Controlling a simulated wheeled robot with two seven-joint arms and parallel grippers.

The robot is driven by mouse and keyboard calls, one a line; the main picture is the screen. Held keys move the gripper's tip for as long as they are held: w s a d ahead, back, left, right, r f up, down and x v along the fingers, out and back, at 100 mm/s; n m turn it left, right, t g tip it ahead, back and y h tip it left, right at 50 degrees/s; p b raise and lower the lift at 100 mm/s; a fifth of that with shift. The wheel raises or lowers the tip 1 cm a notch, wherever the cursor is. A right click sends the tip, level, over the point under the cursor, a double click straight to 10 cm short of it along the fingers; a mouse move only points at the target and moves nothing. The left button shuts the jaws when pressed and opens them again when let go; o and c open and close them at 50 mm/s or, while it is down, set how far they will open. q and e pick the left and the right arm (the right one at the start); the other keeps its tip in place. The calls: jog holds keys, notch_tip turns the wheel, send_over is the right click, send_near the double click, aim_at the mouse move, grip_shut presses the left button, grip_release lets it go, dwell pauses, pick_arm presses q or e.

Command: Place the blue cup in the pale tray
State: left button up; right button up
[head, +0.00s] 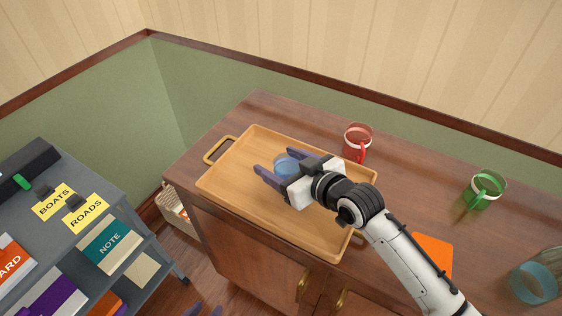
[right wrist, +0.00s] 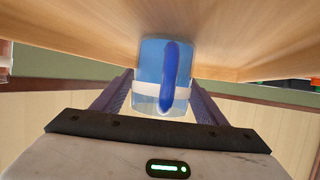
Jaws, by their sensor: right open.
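The blue cup (head: 285,164) with a pale band stands on the floor of the pale wooden tray (head: 229,177). My right gripper (head: 268,163) is over the tray, its open jaws on either side of the cup. In the right wrist view the cup (right wrist: 150,68) sits between the two fingers (right wrist: 162,100), its blue handle facing the camera and its base at the tray floor. The gripper hides part of the cup in the head view. My left gripper (head: 205,311) shows only as two separated fingertips at the bottom edge.
A red cup (head: 356,144) stands behind the tray and a green cup (head: 484,188) further right. An orange sheet (head: 433,254) and a glass jar (head: 537,278) are at the right. A grey shelf (head: 112,205) with labelled cards is at the left.

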jog(key=shift+r, duration=0.2)
jog(key=v, duration=1.2)
